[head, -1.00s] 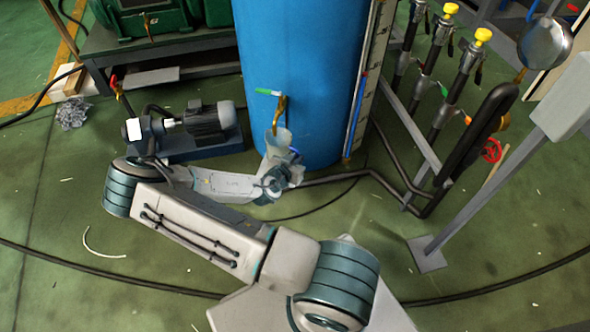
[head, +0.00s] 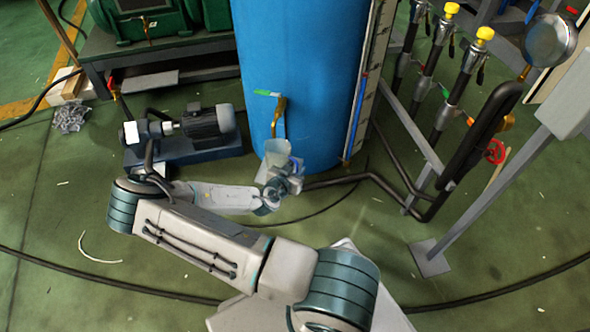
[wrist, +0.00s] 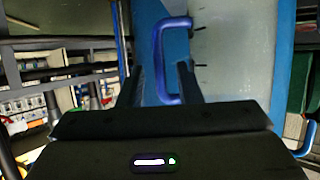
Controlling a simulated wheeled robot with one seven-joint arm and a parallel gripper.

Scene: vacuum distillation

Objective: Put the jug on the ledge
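The jug (head: 276,154) is translucent with a blue handle. It hangs just below the tap (head: 279,115) at the front of the blue tank, upright or slightly tilted. My gripper (head: 293,171) is at its right side by the handle. In the wrist view the blue handle (wrist: 158,65) lies between the two fingers of my gripper (wrist: 160,78), with the jug's clear wall (wrist: 235,50) to the right. The exact finger contact is hard to see, but the jug moves with my gripper. I cannot make out a ledge clearly.
The blue tank (head: 300,60) stands right behind the jug. A pump (head: 205,125) sits to the left. Pipes with yellow-capped valves (head: 470,75) and a red handwheel (head: 495,151) stand on the right. Open green floor (head: 370,215) lies between the tank and the grey post (head: 490,195).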

